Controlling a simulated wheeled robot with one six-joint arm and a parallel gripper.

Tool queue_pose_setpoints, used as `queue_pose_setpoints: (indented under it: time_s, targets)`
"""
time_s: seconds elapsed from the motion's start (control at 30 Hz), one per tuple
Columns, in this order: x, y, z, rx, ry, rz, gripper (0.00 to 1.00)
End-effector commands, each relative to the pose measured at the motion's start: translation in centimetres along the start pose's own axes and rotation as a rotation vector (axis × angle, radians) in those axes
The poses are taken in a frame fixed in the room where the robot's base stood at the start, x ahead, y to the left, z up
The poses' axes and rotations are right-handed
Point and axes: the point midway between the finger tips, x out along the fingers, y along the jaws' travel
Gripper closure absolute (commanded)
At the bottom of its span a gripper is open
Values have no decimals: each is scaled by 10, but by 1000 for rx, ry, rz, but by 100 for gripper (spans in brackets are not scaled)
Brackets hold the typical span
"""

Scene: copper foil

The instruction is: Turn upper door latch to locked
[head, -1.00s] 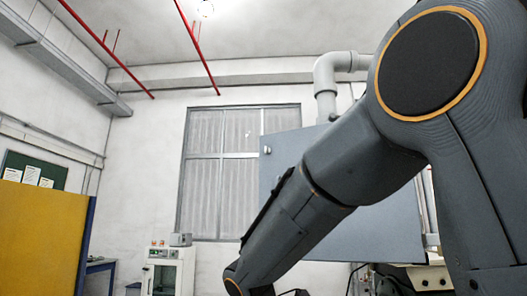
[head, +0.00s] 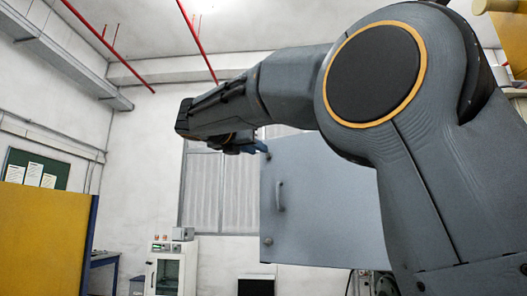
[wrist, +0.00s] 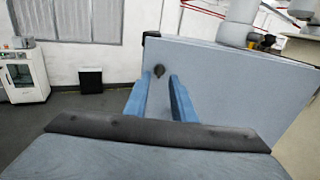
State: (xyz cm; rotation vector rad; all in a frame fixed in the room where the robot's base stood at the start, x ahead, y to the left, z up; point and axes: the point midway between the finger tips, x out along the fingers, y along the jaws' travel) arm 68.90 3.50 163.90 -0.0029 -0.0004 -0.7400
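The door (head: 325,215) is a large grey-blue panel in the middle of the head view, with a pull handle (head: 280,195) near its left edge. The upper latch (wrist: 160,71) is a small dark knob near the door's upper left corner in the wrist view. My gripper (wrist: 160,78) is open, with its two blue fingers apart and nothing held between them. The latch shows between the fingertips in the picture; whether they reach around it I cannot tell.
A grey pipe (wrist: 240,20) rises behind the door. A white cabinet (head: 165,270) and a black box (head: 256,287) stand low by the back wall. A yellow panel (head: 45,235) stands at the far left. The space left of the door looks clear.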

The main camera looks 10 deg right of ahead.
Motion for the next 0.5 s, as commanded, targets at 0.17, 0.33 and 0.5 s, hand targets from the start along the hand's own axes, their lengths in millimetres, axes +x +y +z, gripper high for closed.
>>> queue_pose_setpoints:
  time_s: [0.17,0.33,0.5]
  targets:
    - [28,-1,1,0,0,-2,77]
    - [44,0,0,0,0,0,77]
    - [48,0,0,2,0,1,77]
